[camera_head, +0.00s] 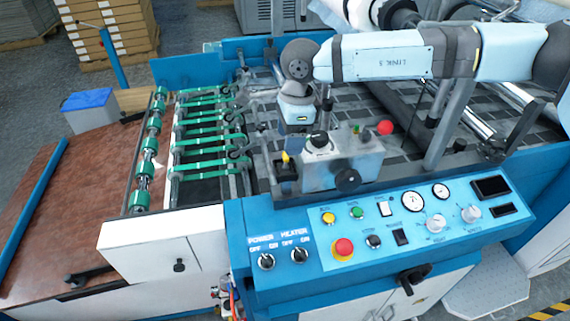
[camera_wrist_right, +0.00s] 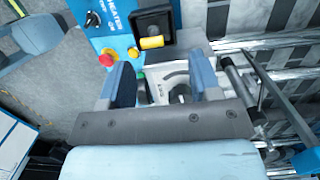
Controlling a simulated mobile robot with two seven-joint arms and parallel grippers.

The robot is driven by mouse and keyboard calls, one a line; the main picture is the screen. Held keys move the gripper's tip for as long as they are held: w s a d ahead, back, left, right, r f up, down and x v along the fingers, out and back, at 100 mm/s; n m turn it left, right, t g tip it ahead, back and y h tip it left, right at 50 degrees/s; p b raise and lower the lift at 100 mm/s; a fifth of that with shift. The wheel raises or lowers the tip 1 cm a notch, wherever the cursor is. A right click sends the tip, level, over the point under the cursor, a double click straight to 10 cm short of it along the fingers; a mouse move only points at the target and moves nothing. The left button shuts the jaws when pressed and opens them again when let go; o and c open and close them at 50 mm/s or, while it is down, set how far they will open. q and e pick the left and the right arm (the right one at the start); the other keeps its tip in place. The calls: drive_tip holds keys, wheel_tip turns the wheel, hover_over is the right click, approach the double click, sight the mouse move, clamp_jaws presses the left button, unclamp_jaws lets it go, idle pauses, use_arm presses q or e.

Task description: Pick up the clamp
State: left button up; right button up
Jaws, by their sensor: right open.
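My right gripper (camera_head: 297,125) hangs at the end of the light blue arm from the right, over the machine behind the control panel. In the right wrist view its two blue fingers (camera_wrist_right: 162,72) are spread apart, with nothing seen held. A grey metal fitting (camera_wrist_right: 165,90) with a curved part shows below and between them. In the head view a grey metal block (camera_head: 345,163) with black knobs stands just right of the gripper. A black block with a yellow piece (camera_head: 286,172) stands at its left. I cannot tell surely which part is the clamp. My left gripper is out of view.
The blue control panel (camera_head: 375,232) with switches, gauges and a red button (camera_head: 344,247) stands in front. Green-belted rollers (camera_head: 205,138) are left of the gripper, beside a brown table (camera_head: 65,190). Metal rollers (camera_head: 475,120) lie at the right. A red ball (camera_head: 385,127) sits behind the metal block.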

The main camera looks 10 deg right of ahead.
sight(285, 164)
drive_tip(key=f, duration=0.1)
drive_tip(key=f+p, duration=0.1)
drive_tip(key=a+f, duration=0.1)
drive_tip(key=f, duration=0.1)
drive_tip(key=shift+s+p, duration=0.3)
drive_tip(key=shift+s, duration=0.1)
drive_tip(key=shift+a+f, duration=0.1)
drive_tip(key=shift+f, duration=0.5)
drive_tip(key=c, duration=1)
drive_tip(key=shift+r, duration=0.15)
